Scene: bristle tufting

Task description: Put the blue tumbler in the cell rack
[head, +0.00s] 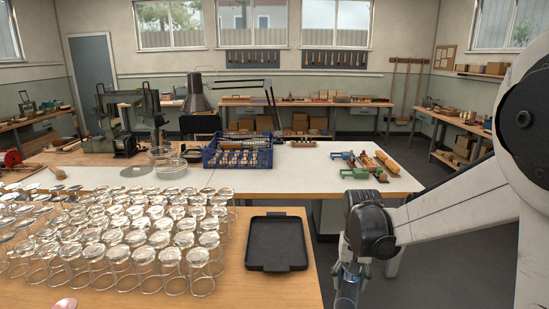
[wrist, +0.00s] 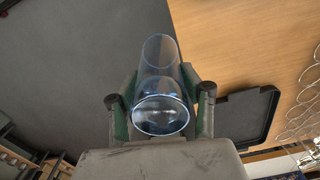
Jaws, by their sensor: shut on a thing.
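The blue tumbler (wrist: 160,75) is clear with a blue tint. My gripper (wrist: 160,98) is shut on it, one finger on each side, in the wrist view. In the head view my gripper (head: 349,272) hangs right of the near wooden table, and the tumbler (head: 346,301) shows below it at the bottom edge, partly cut off. The cell rack (head: 212,161) looks to be the blue crate on the white-topped table behind, far from my gripper. Several items show inside it; its individual cells are too small to tell.
Many upturned clear glasses (head: 120,245) crowd the left of the near table. A black tray (head: 277,262) lies at its right end and also shows in the wrist view (wrist: 245,117). Glass bowls (head: 168,162) stand left of the rack, coloured tools (head: 366,165) to its right.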

